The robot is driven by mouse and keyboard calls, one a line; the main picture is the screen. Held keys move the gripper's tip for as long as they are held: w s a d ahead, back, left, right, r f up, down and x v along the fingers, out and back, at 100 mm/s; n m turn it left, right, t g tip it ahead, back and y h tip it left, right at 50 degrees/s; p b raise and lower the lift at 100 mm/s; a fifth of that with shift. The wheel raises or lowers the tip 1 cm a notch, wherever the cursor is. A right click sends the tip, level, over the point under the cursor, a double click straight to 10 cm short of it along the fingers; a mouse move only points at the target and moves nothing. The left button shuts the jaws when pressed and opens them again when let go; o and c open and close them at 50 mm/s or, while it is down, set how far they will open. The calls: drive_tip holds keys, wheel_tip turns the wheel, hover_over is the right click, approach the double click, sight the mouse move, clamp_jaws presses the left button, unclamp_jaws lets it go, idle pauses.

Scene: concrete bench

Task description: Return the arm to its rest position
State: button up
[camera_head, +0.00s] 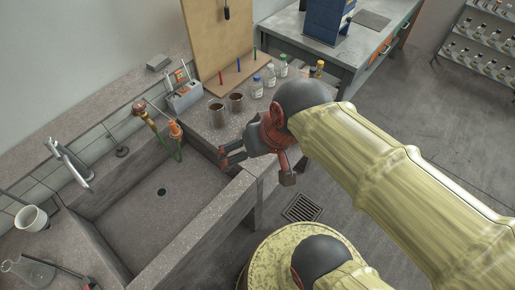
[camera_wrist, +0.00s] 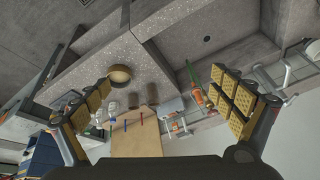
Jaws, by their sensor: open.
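My arm, in a pale yellow cover, reaches in from the right of the head view. My gripper (camera_head: 259,166) is at its end, above the bench's front edge at the right end of the sink. In the wrist view my gripper (camera_wrist: 168,92) has its two yellow-padded fingers wide apart at left and right. The gripper is open, and nothing is held between the fingers. The gripper's middle is partly hidden by the dark wrist cover in the head view.
Two metal cups (camera_head: 236,102) stand on the bench just behind the gripper, with capped bottles (camera_head: 257,87) beyond. The sink (camera_head: 150,205) lies left, with a red-orange tool (camera_head: 175,129) at its back edge. A grey table (camera_head: 350,50) stands behind. Open floor (camera_head: 440,125) lies right.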

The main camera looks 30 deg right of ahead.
drive_tip(key=shift+s+d+r+n+t+h, duration=0.2)
drive_tip(key=shift+s+d+r+n, duration=0.05)
drive_tip(key=shift+r+n, duration=0.2)
drive_tip(key=shift+s+d+r+n+t+h, duration=0.2)
drive_tip(key=shift+r+n, duration=0.25)
idle(0.7)
